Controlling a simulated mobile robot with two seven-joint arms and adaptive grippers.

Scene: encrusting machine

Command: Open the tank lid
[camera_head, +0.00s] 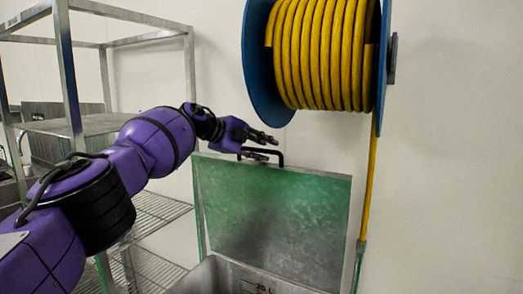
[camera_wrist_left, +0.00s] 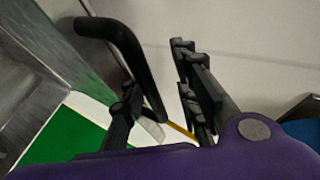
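The tank lid (camera_head: 275,215) stands raised, nearly upright, at the back of the metal tank (camera_head: 225,278). Its greenish metal face is toward me. The tank's mouth shows below it at the bottom edge. A black bar handle (camera_head: 281,157) is on the lid's top edge, and it also shows large in the left wrist view (camera_wrist_left: 125,45). My left gripper (camera_head: 268,147) is at the handle, with its fingers apart. In the wrist view the handle's bar reaches in between the fingers, close to the left one; contact is unclear. My right gripper is out of view.
A blue reel (camera_head: 258,62) with yellow hose (camera_head: 320,50) hangs on the wall above the lid, close to my gripper. The hose drops along the lid's right side. A metal shelf rack (camera_head: 70,80) stands at left, behind my arm. The wall at right is bare.

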